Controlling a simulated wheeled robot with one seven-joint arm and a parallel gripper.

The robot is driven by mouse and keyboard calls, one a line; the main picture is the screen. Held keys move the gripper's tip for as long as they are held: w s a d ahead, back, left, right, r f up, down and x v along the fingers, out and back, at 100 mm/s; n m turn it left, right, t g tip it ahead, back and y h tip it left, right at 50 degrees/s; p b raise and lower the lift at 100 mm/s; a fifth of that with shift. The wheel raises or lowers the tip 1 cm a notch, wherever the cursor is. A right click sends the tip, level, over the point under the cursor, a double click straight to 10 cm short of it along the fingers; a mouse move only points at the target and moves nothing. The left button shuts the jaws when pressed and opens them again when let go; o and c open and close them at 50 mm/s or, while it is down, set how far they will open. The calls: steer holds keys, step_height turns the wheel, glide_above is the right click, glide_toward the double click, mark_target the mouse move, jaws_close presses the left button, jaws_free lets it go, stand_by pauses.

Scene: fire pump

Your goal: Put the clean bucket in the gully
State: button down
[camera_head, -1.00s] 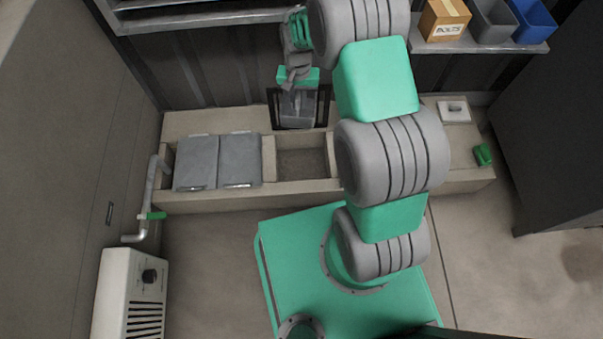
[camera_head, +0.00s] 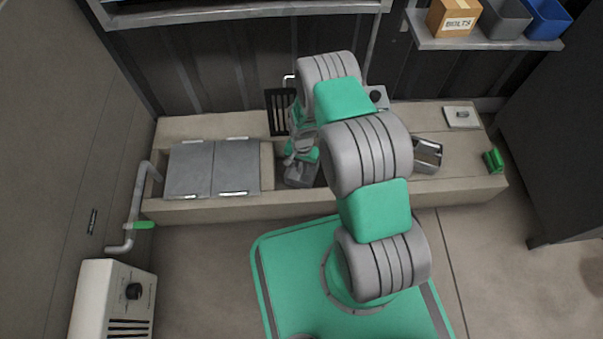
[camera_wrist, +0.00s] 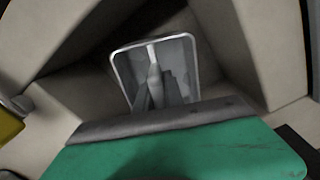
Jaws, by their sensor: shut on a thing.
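A grey metal bucket (camera_head: 301,175) hangs below my gripper (camera_head: 300,152), which is shut on it. It is over or partly inside the open section of the gully (camera_head: 240,207); how deep it sits I cannot tell. In the wrist view the bucket (camera_wrist: 128,82) shows its open rectangular mouth and bright rim, between pale walls. It looks empty inside, with a pale streak down the middle. A second metal container (camera_head: 427,155) stands on the ledge to the right of my arm. My arm hides part of the opening.
Two grey lids (camera_head: 213,168) cover the gully's left part. A black grate (camera_head: 278,112) stands at the back wall. A pipe with a green handle (camera_head: 142,225) is at the left end. A green object (camera_head: 493,160) and a pale plate (camera_head: 462,117) lie at right.

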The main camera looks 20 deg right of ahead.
mark_target(301, 180)
steer(key=shift+f+b, duration=0.4)
steer(key=shift+f, duration=0.95)
steer(key=c, duration=1.5)
jaws_free()
steer(key=shift+o, duration=0.2)
steer(key=shift+r, duration=0.1)
